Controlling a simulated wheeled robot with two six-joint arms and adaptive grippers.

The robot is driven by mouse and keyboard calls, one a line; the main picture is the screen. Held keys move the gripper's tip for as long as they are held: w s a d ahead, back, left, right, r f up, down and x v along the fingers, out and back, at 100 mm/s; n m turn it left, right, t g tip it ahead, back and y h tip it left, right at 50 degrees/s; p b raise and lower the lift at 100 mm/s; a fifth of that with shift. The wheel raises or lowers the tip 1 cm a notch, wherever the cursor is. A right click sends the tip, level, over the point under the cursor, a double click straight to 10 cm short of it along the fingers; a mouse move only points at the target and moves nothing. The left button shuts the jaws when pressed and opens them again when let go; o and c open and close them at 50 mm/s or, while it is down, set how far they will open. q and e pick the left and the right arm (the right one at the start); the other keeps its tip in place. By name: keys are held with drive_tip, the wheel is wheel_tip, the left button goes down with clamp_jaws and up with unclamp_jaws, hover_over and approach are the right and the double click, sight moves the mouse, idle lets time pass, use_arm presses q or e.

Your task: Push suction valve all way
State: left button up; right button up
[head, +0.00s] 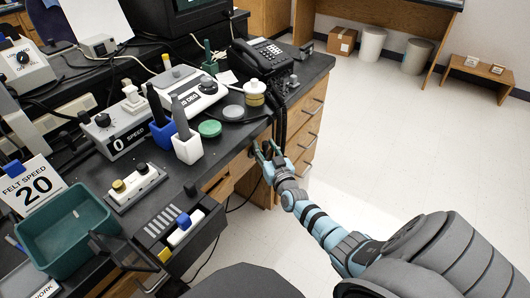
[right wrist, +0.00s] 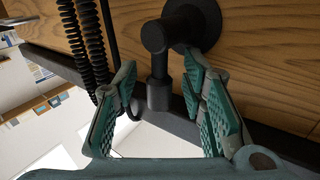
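The suction valve appears to be the black fitting (right wrist: 157,38) on the wooden desk front in the right wrist view. It has a round base, a short elbow and a stem ending in a thicker black tip. My right gripper (right wrist: 160,80) is open, with one teal padded finger on each side of the stem. I see gaps between the fingers and the stem. In the head view my right gripper (head: 267,150) is at the desk's drawer side, below the bench edge, and hides the valve. My left gripper is not in view.
A black coiled hose (right wrist: 86,45) hangs left of the gripper in the right wrist view. The dark bench (head: 240,148) carries a phone (head: 262,56), a green disc (head: 209,128) and a white speed box (head: 118,132). Open floor (head: 385,130) lies to the right.

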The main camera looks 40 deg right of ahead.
drive_tip(key=shift+c, duration=0.4)
clamp_jaws()
